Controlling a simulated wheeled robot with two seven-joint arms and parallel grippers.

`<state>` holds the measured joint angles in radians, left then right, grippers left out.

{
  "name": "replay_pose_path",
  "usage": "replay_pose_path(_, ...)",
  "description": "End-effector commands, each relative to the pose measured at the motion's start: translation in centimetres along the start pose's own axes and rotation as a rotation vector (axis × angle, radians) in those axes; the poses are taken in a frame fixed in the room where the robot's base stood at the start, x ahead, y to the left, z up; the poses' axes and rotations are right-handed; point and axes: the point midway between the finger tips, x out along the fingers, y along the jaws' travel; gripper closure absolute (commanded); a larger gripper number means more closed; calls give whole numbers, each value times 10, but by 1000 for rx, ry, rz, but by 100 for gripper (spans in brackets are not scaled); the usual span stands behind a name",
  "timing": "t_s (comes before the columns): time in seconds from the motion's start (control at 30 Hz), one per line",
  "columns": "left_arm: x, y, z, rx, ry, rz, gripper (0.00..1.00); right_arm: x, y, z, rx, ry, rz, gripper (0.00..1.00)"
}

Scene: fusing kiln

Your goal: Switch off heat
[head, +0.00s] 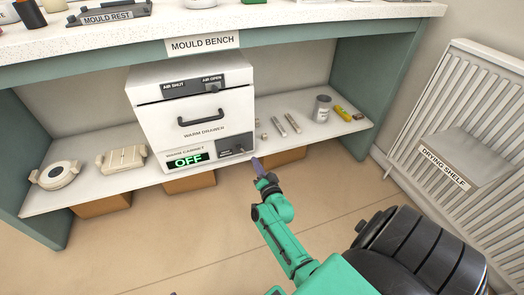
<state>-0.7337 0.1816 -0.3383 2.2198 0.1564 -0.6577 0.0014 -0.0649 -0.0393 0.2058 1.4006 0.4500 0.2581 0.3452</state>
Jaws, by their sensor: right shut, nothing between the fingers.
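A white warm drawer cabinet (192,118) stands on the lower shelf of the mould bench. Its green display (188,161) reads OFF, beneath small lettering that seems to say moon cabinet. A dark switch panel (236,147) sits right of the display; the small control on it is too small to read. My right gripper (257,162) is shut and empty, its tip just below and right of the switch panel. I cannot tell whether it touches the cabinet.
The drawer handle (200,118) and an air slider (213,87) are on the cabinet's front. Round and square moulds (122,159) lie left on the shelf; metal bars and a can (322,108) lie right. A radiator with a drying shelf (464,160) stands right. Floor in front is clear.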

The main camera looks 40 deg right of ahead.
Motion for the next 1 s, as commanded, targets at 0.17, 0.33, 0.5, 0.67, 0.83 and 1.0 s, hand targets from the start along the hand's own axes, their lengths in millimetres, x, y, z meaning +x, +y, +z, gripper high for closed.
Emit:
replay_pose_path(0.17, -20, -14, -4, 12, -130, -48, 41, -31, -1, -1, -1, -1, 1, 100)
replay_pose_path(0.33, -24, -19, -1, 13, -169, -62, 41, -39, 0, 0, 0, 1, 0, 100)
replay_pose_path(0.5, -24, -19, -1, 13, -169, -62, 41, -38, 0, 0, 0, 1, 0, 100)
replay_pose_path(0.67, -24, -19, -1, 13, -168, -62, 41, -38, 0, 0, 0, 1, 0, 100)
replay_pose_path(0.83, -23, -18, -1, 12, -168, -61, 41, -39, -1, 2, -7, -11, -2, 100)
replay_pose_path(1.0, -23, -18, -1, 12, -168, -61, 41, -62, -33, 46, -193, -285, -59, 100)
